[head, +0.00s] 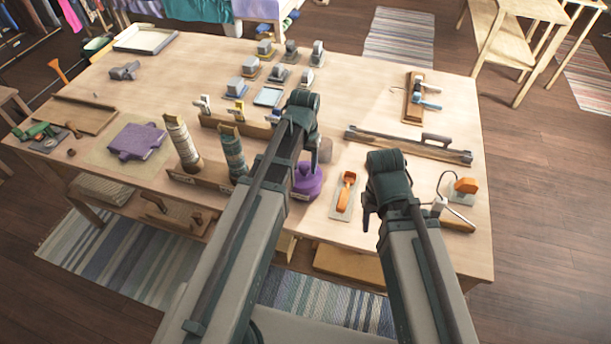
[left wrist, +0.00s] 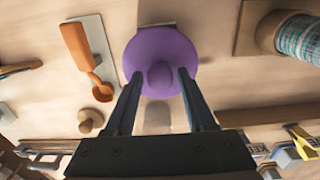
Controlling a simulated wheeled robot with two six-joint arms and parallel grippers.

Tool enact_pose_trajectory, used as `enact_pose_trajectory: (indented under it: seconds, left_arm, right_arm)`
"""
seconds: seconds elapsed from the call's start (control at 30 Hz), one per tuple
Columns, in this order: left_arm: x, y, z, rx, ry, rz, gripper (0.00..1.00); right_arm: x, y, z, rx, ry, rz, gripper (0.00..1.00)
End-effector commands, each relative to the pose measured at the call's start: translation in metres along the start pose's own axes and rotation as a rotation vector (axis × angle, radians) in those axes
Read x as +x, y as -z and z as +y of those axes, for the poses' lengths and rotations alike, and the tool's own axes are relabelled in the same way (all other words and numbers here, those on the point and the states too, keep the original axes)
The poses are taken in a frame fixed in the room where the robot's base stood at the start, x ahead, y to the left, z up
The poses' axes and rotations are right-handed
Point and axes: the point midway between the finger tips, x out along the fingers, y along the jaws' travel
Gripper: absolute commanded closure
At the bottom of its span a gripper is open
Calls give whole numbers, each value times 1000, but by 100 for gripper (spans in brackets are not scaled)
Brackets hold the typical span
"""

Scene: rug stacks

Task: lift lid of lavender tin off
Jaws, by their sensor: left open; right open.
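The lavender tin (head: 309,180) stands on the table, partly hidden behind my left arm in the head view. In the left wrist view its round purple lid (left wrist: 148,45) shows from above, with a knob (left wrist: 160,75) in the middle. The lid appears to be on the tin. My left gripper (left wrist: 160,73) is open, with one finger on each side of the knob; I cannot tell whether they touch it. My right gripper (head: 368,212) is open and empty, right of the tin near the front of the table.
An orange-handled tool (head: 347,190) lies on a pale plate between the tin and my right gripper. Thread spools (head: 233,155) stand left of the tin. A long metal bar tool (head: 410,143) lies behind.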

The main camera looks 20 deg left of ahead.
Motion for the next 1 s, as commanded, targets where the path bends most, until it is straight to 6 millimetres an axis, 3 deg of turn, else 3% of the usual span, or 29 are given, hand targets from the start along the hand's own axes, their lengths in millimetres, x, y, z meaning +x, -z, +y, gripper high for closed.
enact_pose_trajectory:
  seconds: [0.17, 0.4, 0.47, 1.0]
  left_arm:
    - [-1, 0, 0, 0, 0, 0, 49]
    - [-1, 0, 0, 0, 0, 0, 92]
    - [-1, 0, 0, 0, 0, 0, 100]
    - [-12, 0, 0, 0, 0, 0, 100]
  right_arm:
    - [-1, 0, 0, 0, 0, 0, 50]
    - [-1, 0, 0, 0, 0, 0, 50]
    - [-1, 0, 0, 0, 0, 0, 50]
    - [-12, -1, 1, 0, 0, 0, 50]
